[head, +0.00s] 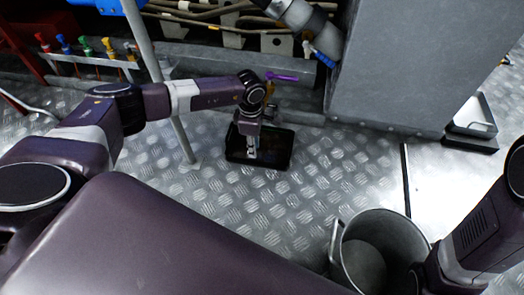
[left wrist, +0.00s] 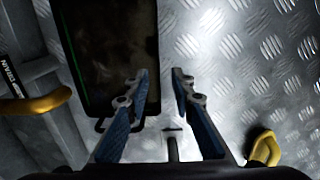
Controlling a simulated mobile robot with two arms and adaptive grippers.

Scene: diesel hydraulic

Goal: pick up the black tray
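The black tray (head: 279,152) lies flat on the patterned metal floor near the middle of the head view. It also shows in the left wrist view (left wrist: 108,45), dark, with a thin green line along its left side. My left gripper (head: 252,153) points down over the tray and hides part of it. In the left wrist view the left gripper (left wrist: 160,82) is open and empty. One finger overlaps the tray's right edge and the other is over bare floor. I cannot tell whether a finger touches the tray. My right arm enters at the right; its gripper is not visible.
A metal bucket (head: 338,250) stands at the lower right. A large grey cabinet (head: 405,65) is right of the tray, with pipes behind. A slanted pole (head: 160,80) stands left of the tray. Floor (head: 290,205) in front of the tray is clear.

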